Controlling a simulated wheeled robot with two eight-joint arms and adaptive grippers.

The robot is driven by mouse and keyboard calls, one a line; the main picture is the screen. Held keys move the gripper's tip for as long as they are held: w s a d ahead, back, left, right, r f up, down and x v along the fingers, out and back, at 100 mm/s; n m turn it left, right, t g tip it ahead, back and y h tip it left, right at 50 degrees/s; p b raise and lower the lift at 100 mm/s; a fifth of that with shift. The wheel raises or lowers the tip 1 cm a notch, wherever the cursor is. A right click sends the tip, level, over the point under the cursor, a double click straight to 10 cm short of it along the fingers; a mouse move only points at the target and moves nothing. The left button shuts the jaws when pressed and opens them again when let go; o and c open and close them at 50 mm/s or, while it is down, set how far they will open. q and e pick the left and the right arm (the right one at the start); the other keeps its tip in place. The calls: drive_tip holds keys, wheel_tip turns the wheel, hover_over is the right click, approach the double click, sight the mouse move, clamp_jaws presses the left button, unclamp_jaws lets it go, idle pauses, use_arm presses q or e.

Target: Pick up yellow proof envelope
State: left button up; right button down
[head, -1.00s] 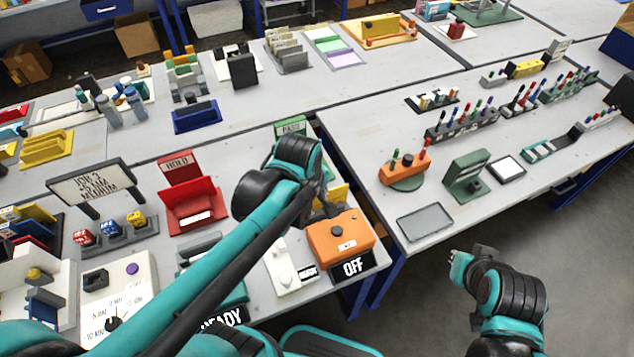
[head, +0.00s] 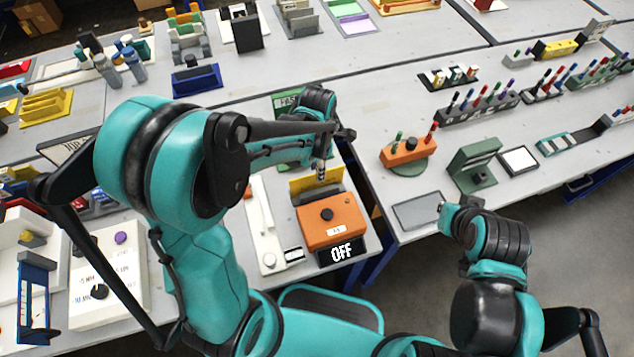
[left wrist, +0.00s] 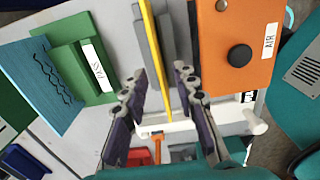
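The yellow proof envelope (head: 316,179) stands upright just behind the orange box (head: 333,220) in the head view. In the left wrist view the envelope (left wrist: 154,65) shows edge-on as a thin yellow strip beside a grey holder plate (left wrist: 147,52). My left gripper (head: 320,172) points down at the envelope from above. In the left wrist view the left gripper (left wrist: 158,80) is open, with one finger on each side of the strip and gaps between. My right gripper (head: 447,212) is by the grey tray (head: 418,211); its finger opening is unclear.
A green PASS holder (left wrist: 83,68) stands on the other side. A white device (head: 265,225) is left of the orange box. The table edge lies just right of the box.

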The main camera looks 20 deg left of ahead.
use_arm(q)
wheel_tip(320, 180, down, 3)
drive_tip(key=shift+r+b, duration=0.1)
drive_tip(key=shift+b, duration=0.25)
drive_tip(key=shift+r, duration=0.1)
clamp_jaws()
